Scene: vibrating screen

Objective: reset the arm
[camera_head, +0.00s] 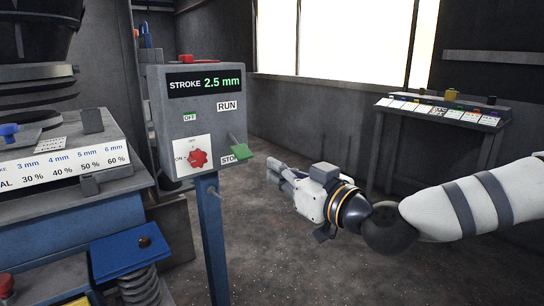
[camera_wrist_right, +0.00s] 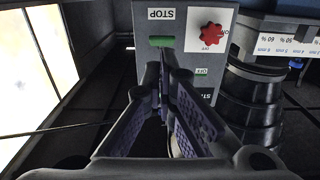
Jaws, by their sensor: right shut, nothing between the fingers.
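My right gripper (camera_head: 276,172) comes in from the right in the head view, at the end of my white arm. In the wrist view the gripper (camera_wrist_right: 168,58) shows closed fingertips below the upside-down box (camera_wrist_right: 180,75). The box carries a display reading STROKE 2.5 mm, a red knob (camera_head: 198,158) and a green lever (camera_head: 239,147). The lever sticks out beside the STOP label and partly covers it. My left gripper is not in view.
A blue post (camera_head: 212,235) carries the box. A machine with a percent scale (camera_head: 75,168) and a blue spring-mounted bracket (camera_head: 118,258) stand at the left. A bench with coloured labels (camera_head: 440,112) stands back right. The floor between is clear.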

